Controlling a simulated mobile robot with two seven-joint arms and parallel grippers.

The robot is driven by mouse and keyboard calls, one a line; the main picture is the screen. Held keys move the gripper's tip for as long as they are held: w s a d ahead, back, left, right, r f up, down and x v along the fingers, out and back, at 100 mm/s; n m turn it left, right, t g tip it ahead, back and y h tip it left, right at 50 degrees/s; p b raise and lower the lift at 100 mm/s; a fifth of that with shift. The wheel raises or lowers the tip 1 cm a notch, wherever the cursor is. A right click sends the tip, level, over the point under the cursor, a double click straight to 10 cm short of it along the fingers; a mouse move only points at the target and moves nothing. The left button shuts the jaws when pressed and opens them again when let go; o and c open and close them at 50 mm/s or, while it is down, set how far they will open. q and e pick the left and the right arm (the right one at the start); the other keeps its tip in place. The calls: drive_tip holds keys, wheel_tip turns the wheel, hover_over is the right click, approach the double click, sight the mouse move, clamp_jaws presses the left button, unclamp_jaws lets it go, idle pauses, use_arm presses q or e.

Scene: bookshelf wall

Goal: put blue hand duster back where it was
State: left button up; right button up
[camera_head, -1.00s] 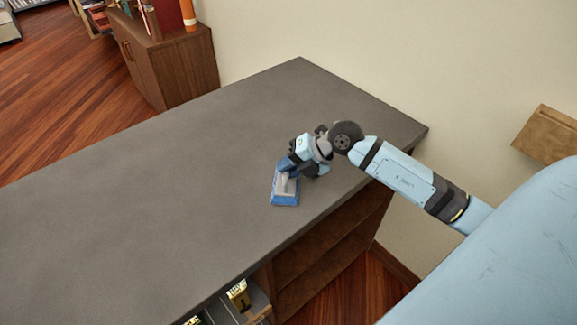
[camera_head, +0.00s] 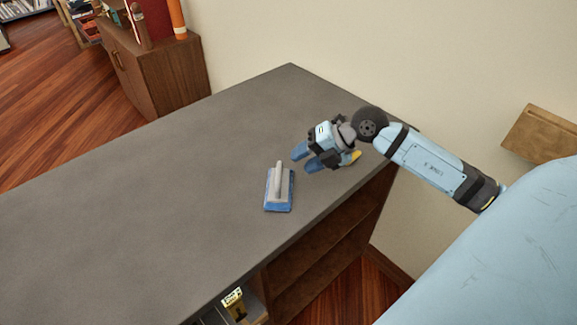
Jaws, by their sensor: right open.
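The blue hand duster (camera_head: 279,188) lies flat on the grey counter top, with its grey handle on top and its blue edge showing around the base. My right gripper (camera_head: 306,158) is just to the upper right of the duster, apart from it. Its two blue fingers are spread and nothing is between them. My left gripper does not show.
The grey counter (camera_head: 150,205) is otherwise bare, with wide free room to the left. Open brown shelves (camera_head: 330,225) lie below its front edge. A wooden cabinet (camera_head: 165,75) with books stands behind. A cream wall is at the back right.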

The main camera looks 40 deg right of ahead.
drive_tip(key=shift+v, duration=2.2)
drive_tip(key=shift+a, duration=0.1)
